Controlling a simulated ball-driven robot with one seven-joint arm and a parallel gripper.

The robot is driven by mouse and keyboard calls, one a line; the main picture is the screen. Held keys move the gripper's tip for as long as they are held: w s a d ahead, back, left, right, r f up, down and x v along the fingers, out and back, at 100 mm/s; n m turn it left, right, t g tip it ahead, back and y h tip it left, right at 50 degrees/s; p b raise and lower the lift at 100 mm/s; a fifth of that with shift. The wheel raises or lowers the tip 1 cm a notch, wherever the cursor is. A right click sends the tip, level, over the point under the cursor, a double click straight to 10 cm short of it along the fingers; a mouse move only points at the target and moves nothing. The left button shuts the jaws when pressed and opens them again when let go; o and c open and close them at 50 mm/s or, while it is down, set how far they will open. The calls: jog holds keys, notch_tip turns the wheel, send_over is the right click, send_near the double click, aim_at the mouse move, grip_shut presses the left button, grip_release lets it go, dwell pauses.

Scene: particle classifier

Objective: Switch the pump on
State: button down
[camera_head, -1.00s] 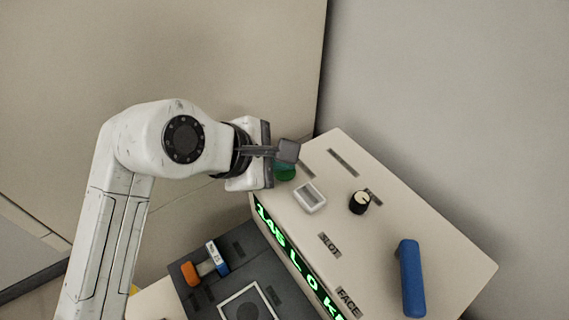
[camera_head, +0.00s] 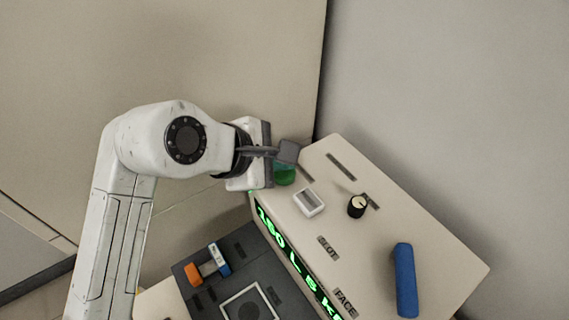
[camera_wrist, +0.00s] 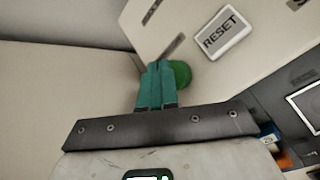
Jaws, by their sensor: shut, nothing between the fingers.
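A round green button (camera_head: 285,177) sits at the far left corner of the beige console top (camera_head: 415,222). It also shows in the wrist view (camera_wrist: 181,73), partly hidden behind my fingers. My gripper (camera_wrist: 158,66) is shut and empty, its teal fingers together. The fingertips overlap the button's left side in the wrist view; I cannot tell whether they touch it. In the head view the wrist hides most of the fingers. No label reading "pump" is legible.
A white RESET button (camera_wrist: 222,32) lies right beside the green one. A black knob (camera_head: 356,206) and a blue handle (camera_head: 405,280) stand farther along the top. A dark panel with an orange and blue part (camera_head: 207,268) is below. A wall stands behind.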

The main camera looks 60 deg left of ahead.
aim_at(280, 175)
jog(key=shift+r, duration=0.4)
notch_tip(280, 175, up, 5)
jog(key=p, duration=0.6)
dwell(1.0)
